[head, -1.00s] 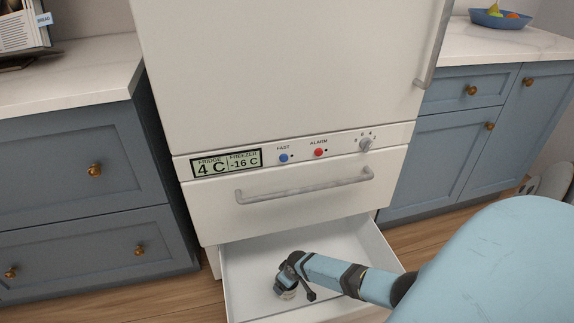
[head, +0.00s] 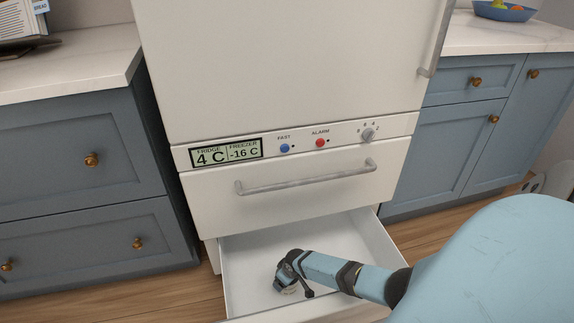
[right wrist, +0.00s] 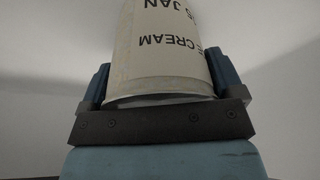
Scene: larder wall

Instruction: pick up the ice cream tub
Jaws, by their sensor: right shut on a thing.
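The ice cream tub (right wrist: 165,50) is a pale cylinder with dark lettering, "ICE CREAM" in part and "JAN", seen upside down in the right wrist view. My right gripper (right wrist: 170,85) is shut on it, with a blue finger on each side. In the head view my right arm reaches down into the open lower drawer (head: 335,238), and the right gripper (head: 288,283) is low inside it. The tub (head: 290,291) is mostly hidden there under the gripper. I cannot tell whether it touches the drawer floor. My left gripper is not in view.
Above the open drawer is a closed drawer front with a grey bar handle (head: 305,178). A control panel (head: 290,146) with a display, buttons and a dial is above that. Blue cabinets (head: 70,190) stand on both sides. The rest of the open drawer looks empty.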

